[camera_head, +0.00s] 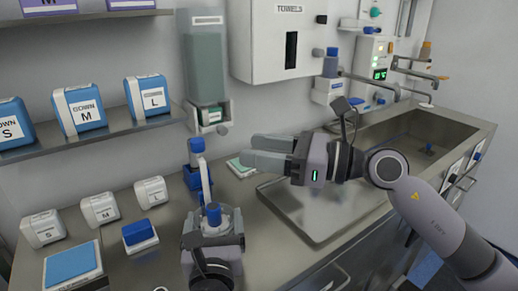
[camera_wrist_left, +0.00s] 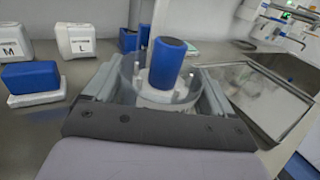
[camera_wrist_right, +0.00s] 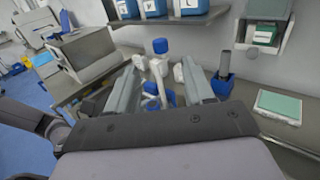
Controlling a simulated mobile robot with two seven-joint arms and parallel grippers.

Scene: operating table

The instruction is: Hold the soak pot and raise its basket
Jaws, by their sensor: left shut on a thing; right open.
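The soak pot (camera_wrist_left: 128,78) is a clear round pot on the counter, with a blue handle (camera_wrist_left: 168,62) standing on a white part inside it. I take this to be the basket's handle; the basket itself is mostly hidden. The handle also shows in the head view (camera_head: 214,213). My left gripper (camera_head: 212,232) is shut on the pot, with one finger on each side of its wall, as the left wrist view shows. My right gripper (camera_head: 262,152) is open and empty, above and to the right of the pot, its fingers pointing left.
White boxes (camera_head: 100,208) and blue pads lie to the left. A metal tray (camera_head: 310,215) and a sink (camera_head: 425,140) are to the right. A dispenser (camera_head: 205,65) hangs on the wall above.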

